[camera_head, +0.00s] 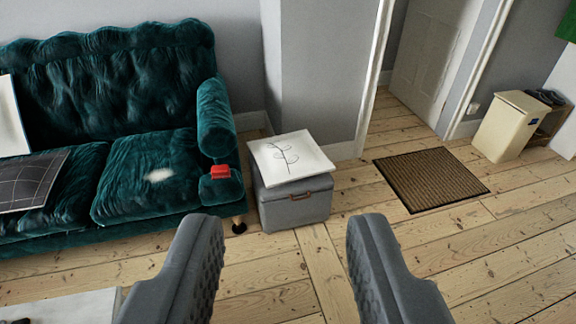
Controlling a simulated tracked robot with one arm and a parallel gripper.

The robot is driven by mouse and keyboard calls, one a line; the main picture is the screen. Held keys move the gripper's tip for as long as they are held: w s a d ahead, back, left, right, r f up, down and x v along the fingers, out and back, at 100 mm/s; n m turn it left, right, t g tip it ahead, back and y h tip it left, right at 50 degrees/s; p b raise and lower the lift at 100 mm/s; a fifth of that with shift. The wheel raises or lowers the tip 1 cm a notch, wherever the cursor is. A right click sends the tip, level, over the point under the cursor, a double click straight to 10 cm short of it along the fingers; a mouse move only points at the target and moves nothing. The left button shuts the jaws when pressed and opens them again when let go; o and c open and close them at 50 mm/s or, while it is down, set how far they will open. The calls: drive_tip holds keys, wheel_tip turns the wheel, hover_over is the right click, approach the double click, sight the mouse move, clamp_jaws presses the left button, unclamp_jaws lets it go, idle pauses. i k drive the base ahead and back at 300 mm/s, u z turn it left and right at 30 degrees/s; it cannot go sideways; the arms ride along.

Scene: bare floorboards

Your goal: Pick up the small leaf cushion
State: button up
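The leaf cushion (305,156) is white and square with a dark leaf-sprig drawing. It lies flat, a little askew, on top of a grey storage box (293,209) with a brown handle, beside the right end of the sofa. My gripper (287,228) shows at the bottom of the view with its two grey fingers wide apart. It is open, with only floorboards between the fingers. The box and cushion are farther off, beyond the fingertips, and nothing touches them.
A teal velvet sofa (150,176) fills the left, with a red item (220,172) at its arm's front and a dark grid-pattern cushion (36,181) on it. A white surface (62,307) is at bottom left. A brown doormat (431,178) and cream bin (508,126) are right. Floor ahead is clear.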

sight(280, 160)
drive_tip(key=u, duration=0.1)
drive_tip(key=i, duration=1.95)
drive_tip(key=z, duration=1.2)
drive_tip(key=i, duration=0.85)
drive_tip(key=u, duration=0.05)
drive_tip(key=k, duration=0.55)
drive_tip(key=z, duration=0.1)
